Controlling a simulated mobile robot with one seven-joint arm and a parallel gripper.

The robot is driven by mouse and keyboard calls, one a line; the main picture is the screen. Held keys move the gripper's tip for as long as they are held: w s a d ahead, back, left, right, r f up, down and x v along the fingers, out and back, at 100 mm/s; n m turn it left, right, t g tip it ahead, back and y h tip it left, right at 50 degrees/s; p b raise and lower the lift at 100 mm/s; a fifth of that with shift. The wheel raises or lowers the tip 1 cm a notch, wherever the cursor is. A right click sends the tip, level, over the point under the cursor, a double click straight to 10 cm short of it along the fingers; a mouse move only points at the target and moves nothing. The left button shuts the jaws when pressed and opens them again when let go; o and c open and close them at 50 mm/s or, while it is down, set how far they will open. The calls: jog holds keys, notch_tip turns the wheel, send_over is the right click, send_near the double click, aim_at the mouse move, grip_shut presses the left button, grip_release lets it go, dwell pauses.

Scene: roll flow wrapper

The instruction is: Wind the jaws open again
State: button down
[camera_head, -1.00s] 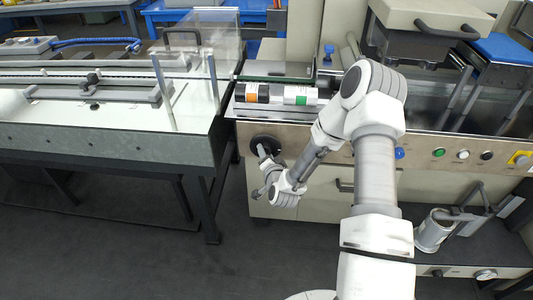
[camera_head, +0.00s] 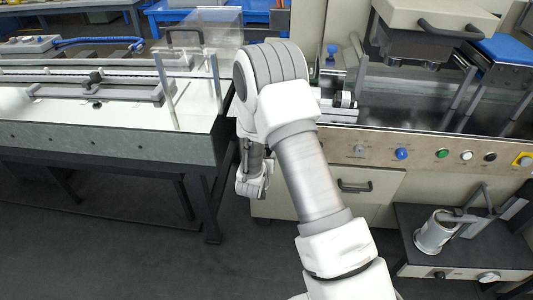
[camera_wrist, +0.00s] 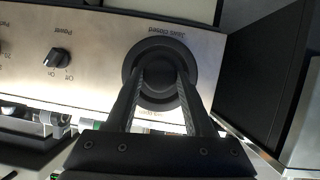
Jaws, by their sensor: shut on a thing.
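The round black jaw handwheel (camera_wrist: 160,47) is on the brushed-metal front panel in the wrist view. My gripper (camera_wrist: 160,66) reaches to it with one finger on each side of its middle, and is shut on it. Lettering that reads "Jaws closed" (camera_wrist: 166,32) appears upside down next to the wheel's rim. In the head view, my arm hides the handwheel and my fingertips.
A black "Power" switch (camera_wrist: 58,57) sits on the same panel. A blue button (camera_head: 401,154) and a green button (camera_head: 441,154) are on the panel further right. A table with a clear guard (camera_head: 205,95) stands close on the left.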

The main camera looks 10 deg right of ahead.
jog(key=n+h, duration=0.1)
jog(key=n+h+p, duration=0.1)
jog(key=n, duration=0.1)
jog(key=n+h, duration=0.1)
jog(key=n, duration=0.1)
jog(key=shift+w+a+f+h, duration=0.1)
jog(key=shift+a+f+h, duration=0.05)
jog(key=shift+a+h, duration=0.15)
jog(key=shift+n+p, duration=0.3)
dwell(0.4)
jog(key=shift+c, duration=1.4)
grip_release()
jog(key=p+v, duration=0.2)
jog(key=v, duration=1.5)
jog(key=shift+a+p, duration=0.3)
